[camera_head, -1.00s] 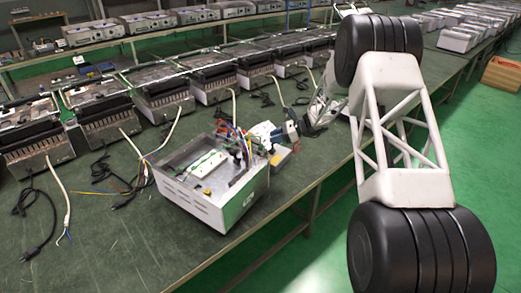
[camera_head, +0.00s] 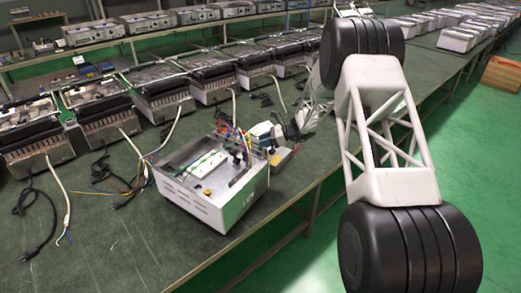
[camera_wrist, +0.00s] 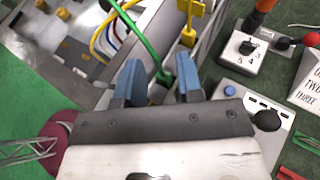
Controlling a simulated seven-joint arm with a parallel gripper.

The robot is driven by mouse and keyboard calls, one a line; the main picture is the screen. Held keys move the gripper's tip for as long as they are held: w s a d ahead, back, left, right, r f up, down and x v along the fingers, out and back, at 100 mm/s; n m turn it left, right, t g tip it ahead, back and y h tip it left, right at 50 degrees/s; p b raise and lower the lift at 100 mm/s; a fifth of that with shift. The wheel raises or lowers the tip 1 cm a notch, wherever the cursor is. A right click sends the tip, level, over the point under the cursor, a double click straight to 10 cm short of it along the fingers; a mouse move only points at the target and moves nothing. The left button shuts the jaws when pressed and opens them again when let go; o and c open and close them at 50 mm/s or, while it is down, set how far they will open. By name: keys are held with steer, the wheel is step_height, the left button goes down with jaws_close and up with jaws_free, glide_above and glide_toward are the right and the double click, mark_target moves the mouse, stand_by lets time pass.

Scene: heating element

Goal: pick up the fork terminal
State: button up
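My gripper (camera_wrist: 159,80) shows two blue fingers in the wrist view, spread apart. A green wire (camera_wrist: 145,40) runs down between them and ends in a dark piece, partly hidden by the gripper body; I cannot tell whether the fingers touch it. A yellow piece with a forked top (camera_wrist: 190,9) stands just beyond the right finger; I cannot tell for sure which piece is the fork terminal. In the head view my gripper (camera_head: 258,133) is at the back right corner of the open metal housing (camera_head: 232,207), near the coloured wires.
Blue, red and yellow wires (camera_wrist: 108,35) rise on the left. A row of similar units (camera_head: 160,95) lines the bench behind.

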steer(key=shift+a+f, duration=0.1)
steer(key=shift+a, duration=0.3)
jaws_close()
stand_by(0.4)
